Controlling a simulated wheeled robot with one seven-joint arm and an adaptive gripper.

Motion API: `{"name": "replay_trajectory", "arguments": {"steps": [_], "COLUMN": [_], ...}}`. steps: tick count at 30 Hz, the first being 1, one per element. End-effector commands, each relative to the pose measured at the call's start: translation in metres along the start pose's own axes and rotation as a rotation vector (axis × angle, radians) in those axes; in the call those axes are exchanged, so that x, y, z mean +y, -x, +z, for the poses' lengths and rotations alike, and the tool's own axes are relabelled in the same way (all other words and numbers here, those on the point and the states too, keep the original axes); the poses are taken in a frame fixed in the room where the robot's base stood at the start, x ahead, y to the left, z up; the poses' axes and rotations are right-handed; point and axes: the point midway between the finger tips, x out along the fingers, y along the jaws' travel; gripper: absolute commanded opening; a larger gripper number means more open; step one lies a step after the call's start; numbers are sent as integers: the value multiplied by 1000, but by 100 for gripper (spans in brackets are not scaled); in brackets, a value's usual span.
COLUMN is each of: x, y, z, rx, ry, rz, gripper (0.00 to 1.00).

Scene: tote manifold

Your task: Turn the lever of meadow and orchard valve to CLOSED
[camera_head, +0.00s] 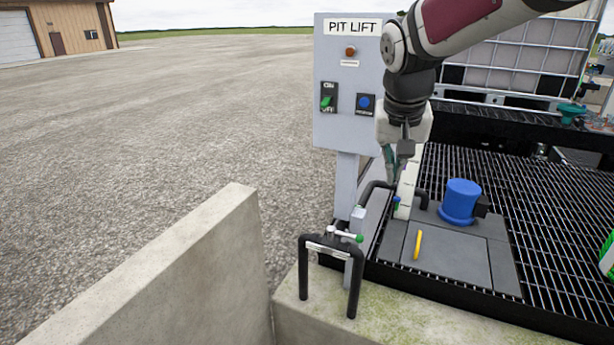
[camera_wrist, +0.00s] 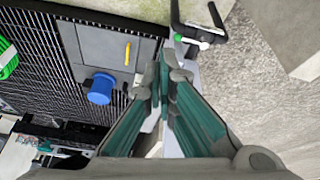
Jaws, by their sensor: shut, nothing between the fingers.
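My gripper (camera_head: 394,178) hangs below the arm beside the control box, its teal fingers pointing down, shut and empty. In the wrist view its fingertips (camera_wrist: 168,65) are together. A white lever with a green tip (camera_head: 345,235) sits at the black hoop guard on the concrete ledge, below and left of my gripper in the head view. It also shows in the wrist view (camera_wrist: 192,41), beyond the fingertips. A small blue-tipped part (camera_head: 397,203) is just under my gripper, partly hidden. No valve label is readable, so I cannot tell which is the meadow and orchard valve.
A grey PIT LIFT box (camera_head: 345,100) stands on a post left of my arm. The black hoop (camera_head: 304,270) rises from the ledge. A blue capped cylinder (camera_head: 460,200) and a yellow handle (camera_head: 418,245) stand on grey plates amid black grating (camera_head: 550,230). A concrete wall (camera_head: 190,270) is at front left.

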Motion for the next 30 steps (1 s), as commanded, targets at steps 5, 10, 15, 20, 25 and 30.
{"name": "replay_trajectory", "arguments": {"steps": [5, 10, 15, 20, 25, 30], "x": [-24, -43, -57, -63, -63, -62], "y": [-84, -166, -234, -267, -280, -305], "z": [-58, -100, -126, -136, -137, -136], "rx": [-8, -10, -10, -9, -9, -11], "ry": [-68, -139, -199, -231, -239, -238], "rz": [18, 27, 31, 32, 34, 33], "gripper": [0, 0, 0, 0, 0, 0]}}
